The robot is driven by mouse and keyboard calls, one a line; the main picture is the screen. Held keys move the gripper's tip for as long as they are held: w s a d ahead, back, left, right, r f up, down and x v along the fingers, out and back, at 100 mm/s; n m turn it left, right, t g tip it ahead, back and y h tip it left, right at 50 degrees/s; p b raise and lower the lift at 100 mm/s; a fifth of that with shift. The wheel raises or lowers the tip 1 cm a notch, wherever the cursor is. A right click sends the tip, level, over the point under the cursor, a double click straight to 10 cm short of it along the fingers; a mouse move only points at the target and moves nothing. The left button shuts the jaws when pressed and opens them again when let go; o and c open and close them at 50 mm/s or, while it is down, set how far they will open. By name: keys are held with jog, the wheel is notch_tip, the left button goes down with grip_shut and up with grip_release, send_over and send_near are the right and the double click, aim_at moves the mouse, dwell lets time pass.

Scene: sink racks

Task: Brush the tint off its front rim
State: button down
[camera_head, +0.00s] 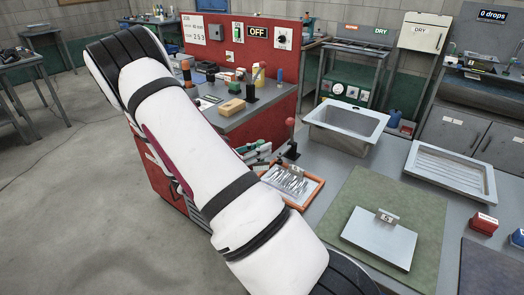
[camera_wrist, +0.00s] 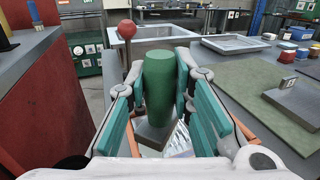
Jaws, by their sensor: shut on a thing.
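My gripper (camera_wrist: 160,95) is shut on a green handle (camera_wrist: 160,80), which stands upright between the teal finger pads in the wrist view. Below the handle is a grey-brown block (camera_wrist: 152,138), likely the brush's head; its underside is hidden. In the head view my gripper (camera_head: 262,152) is small and partly behind my arm, beside the orange-rimmed tray. A flat grey plate (camera_head: 360,235) with a small upright tag (camera_head: 388,216) lies on a green mat, to the right of and apart from my gripper. A faint darker patch shows near its front; I cannot tell whether it is tint.
The orange-rimmed tray (camera_head: 318,194) holds shiny metal pieces. A sink basin (camera_head: 345,113) and a ribbed drain tray (camera_head: 412,150) stand behind the green mat (camera_head: 420,200). A red-knobbed lever (camera_wrist: 128,45) rises close to my gripper. Red and blue small boxes lie at the right.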

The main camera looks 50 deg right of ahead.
jog(key=shift+r+p, duration=0.75)
jog(key=shift+r, duration=0.6)
jog(key=shift+w+f, duration=0.1)
